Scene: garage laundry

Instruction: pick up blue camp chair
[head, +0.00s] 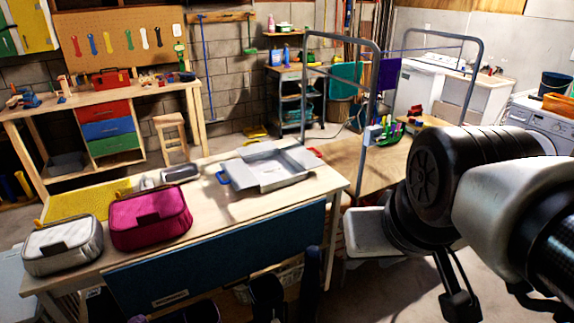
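I cannot clearly make out a blue camp chair. A dark blue upright shape (312,271) stands by the front right of the near workbench (110,262), but I cannot tell what it is. A wide dark blue panel (220,262) covers much of the bench's front. My arm comes in from the right edge, above the floor right of the bench. Black parts at its lower end, probably my gripper (458,303), point down near the bottom edge. The fingertips are not clear, so I cannot tell whether they are open or hold anything.
The bench bears a grey pouch (62,246), a magenta pouch (150,218), a yellow mat (85,205) and an open grey box (270,167). A white stool or step (368,232) stands between bench and arm. A metal rack (371,85) stands behind. Floor at the lower right looks clear.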

